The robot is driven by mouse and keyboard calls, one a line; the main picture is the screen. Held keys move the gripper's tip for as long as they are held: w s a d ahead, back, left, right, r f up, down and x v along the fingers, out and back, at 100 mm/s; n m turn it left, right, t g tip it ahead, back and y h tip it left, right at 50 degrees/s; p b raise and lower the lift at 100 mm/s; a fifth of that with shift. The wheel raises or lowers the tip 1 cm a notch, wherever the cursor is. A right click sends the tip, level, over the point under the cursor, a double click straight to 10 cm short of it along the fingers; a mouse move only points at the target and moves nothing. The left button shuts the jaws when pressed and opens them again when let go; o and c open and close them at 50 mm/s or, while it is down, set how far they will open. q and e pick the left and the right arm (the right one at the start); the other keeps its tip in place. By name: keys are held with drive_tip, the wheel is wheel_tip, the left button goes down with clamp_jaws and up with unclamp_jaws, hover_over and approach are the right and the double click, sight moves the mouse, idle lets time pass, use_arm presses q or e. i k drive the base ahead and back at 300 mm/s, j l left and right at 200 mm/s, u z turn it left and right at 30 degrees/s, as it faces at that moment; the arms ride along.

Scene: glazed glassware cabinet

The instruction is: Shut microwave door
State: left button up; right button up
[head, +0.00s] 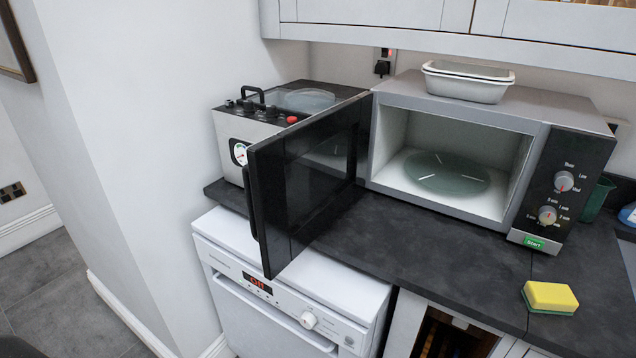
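The microwave (395,140) stands on the dark countertop, silver-grey with a black control panel (567,185) on its right. Its black door (305,180) is wide open, hinged at the left side of the opening and sticking out towards me past the counter's front edge. The door's dark handle (250,205) is at its free edge, on the left. The lit cavity is empty except for a round glass turntable (446,174). Neither of my grippers shows in the head view.
White baking dishes (467,82) sit stacked on the microwave. A silver appliance with a gauge (238,152) stands behind the door. A yellow-green sponge (549,298) lies at the front right of the counter (440,260). A white dishwasher (290,290) is below the door. The floor at left is clear.

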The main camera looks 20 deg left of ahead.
sight(301, 178)
drive_tip(key=i+j+z, duration=0.3)
drive_tip(key=j, duration=0.55)
drive_tip(key=j+z, duration=0.35)
drive_tip(key=j, duration=0.45)
drive_tip(key=i+j+z, duration=0.1)
drive_tip(key=j+z, duration=0.2)
drive_tip(key=j, duration=0.65)
drive_tip(key=k+j+u, duration=0.1)
drive_tip(key=k, duration=0.25)
